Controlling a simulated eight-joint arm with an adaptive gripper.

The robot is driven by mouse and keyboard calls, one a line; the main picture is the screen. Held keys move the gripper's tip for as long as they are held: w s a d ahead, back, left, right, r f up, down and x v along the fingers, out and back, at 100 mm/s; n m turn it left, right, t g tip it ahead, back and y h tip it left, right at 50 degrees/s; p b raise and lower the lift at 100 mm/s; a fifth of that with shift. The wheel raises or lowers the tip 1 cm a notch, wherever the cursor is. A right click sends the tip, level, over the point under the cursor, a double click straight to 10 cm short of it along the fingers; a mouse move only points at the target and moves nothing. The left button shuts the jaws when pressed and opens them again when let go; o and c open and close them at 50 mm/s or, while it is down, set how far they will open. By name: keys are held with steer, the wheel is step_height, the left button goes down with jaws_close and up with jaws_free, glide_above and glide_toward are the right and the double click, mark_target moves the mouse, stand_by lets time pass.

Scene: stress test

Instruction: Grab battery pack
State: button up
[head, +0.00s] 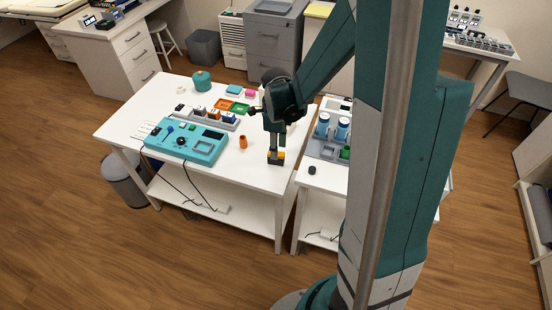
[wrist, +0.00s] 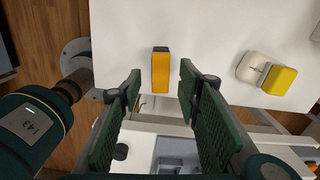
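The likely battery pack is an orange block with a dark end (wrist: 160,72), lying on the white table (wrist: 200,30) near its edge. In the head view it shows as a small orange-yellow and dark block (head: 277,157) at the table's near right corner. My gripper (wrist: 161,80) is open, and its two green padded fingers stand apart on either side of the block in the wrist view. Nothing is held. In the head view my gripper (head: 278,145) points down just above the block and partly covers it. I cannot tell how much height is left between them.
A yellow block on a pale rounded piece (wrist: 275,77) lies to the right in the wrist view. An orange cylinder (head: 243,142) and a teal device (head: 187,142) stand left of my gripper. A second table with blue-white containers (head: 342,128) stands across a gap on the right.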

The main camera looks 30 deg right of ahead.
steer(key=shift+f+b, duration=0.5)
steer(key=shift+f, duration=2.1)
steer(key=shift+c, duration=0.7)
steer(key=c, duration=0.9)
